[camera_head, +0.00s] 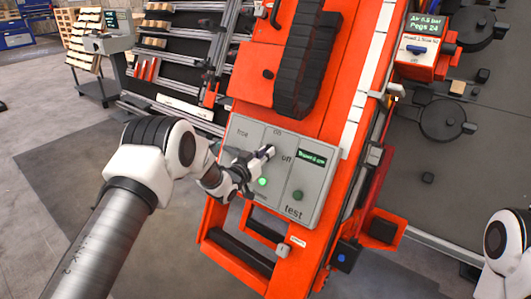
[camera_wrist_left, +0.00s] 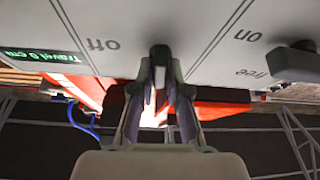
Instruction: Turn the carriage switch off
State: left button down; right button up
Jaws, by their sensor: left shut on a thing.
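The grey control panel (camera_head: 240,131) is on the orange carriage and carries the labels "free", "on", "off" and "test". The carriage switch (camera_wrist_left: 160,54) is a small dark lever between the "on" and "off" labels. My left gripper (camera_head: 264,155) reaches the panel from the left, and its fingers are shut on this lever. In the left wrist view, which shows the lettering upside down, the fingertips (camera_wrist_left: 160,78) close around the lever. The fingers hide much of it, so I cannot tell its exact setting. My right gripper is out of view.
A small green display (camera_head: 312,157) shows travel text. A green light (camera_head: 263,182) and a round test button (camera_head: 298,195) sit lower on the panel. Another dark knob (camera_wrist_left: 293,62) is by "free". An orange box (camera_head: 428,50) stands at upper right.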

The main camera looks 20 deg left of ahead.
pick_arm(q)
jog(key=n+y, duration=0.1)
jog(key=n, duration=0.1)
jog(key=n+y+p, duration=0.1)
jog(key=n+y, duration=0.1)
jog(key=n, duration=0.1)
jog(key=shift+d+r, duration=0.1)
jog(key=shift+r, duration=0.05)
jog(key=n+y+p, duration=0.1)
jog(key=n, duration=0.2)
jog(key=n+g+y+p, duration=0.1)
jog(key=n, duration=0.2)
jog(key=shift+y, duration=0.4)
jog(key=n+g+p, duration=0.1)
jog(key=n, duration=0.1)
jog(key=n+y+p, duration=0.1)
jog(key=n, duration=0.2)
jog(key=shift+g, duration=0.4)
jog(key=shift+n+g+y+p, duration=0.5)
jog(key=shift+n+g+p, duration=0.2)
jog(key=shift+n, duration=0.9)
jog(key=c, duration=1.2)
grip_release()
jog(key=shift+o, duration=0.2)
